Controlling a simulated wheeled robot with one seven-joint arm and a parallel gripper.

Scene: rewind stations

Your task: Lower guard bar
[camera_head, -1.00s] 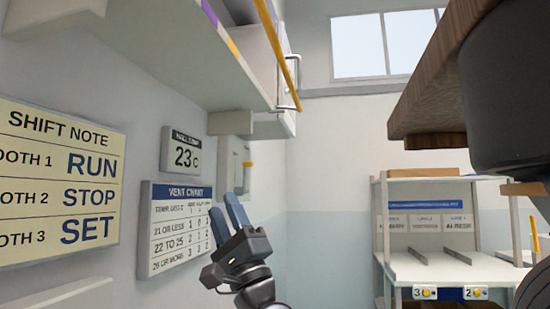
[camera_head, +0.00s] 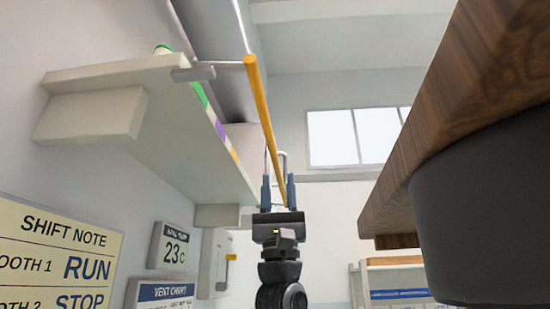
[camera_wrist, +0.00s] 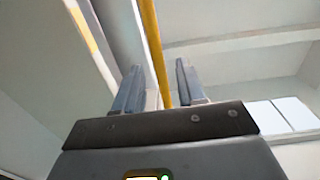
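The guard bar is a long yellow rod (camera_head: 262,110) that runs along the front of the wall shelf. Its near end joins a grey bracket arm at the shelf's near end. My gripper (camera_head: 279,190) is raised at the bar's far part, fingers pointing up. In the wrist view the bar (camera_wrist: 152,45) passes between the two blue-grey fingers (camera_wrist: 157,88), with gaps on both sides. The fingers are open. Whether the bar lies at fingertip depth or beyond it I cannot tell.
The wall shelf (camera_head: 180,130) is to the left, with a green-topped item (camera_head: 163,49) on it. A wooden overhead slab (camera_head: 470,110) is close on the right. A notice (camera_head: 60,255) and a temperature display (camera_head: 171,246) are on the left wall.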

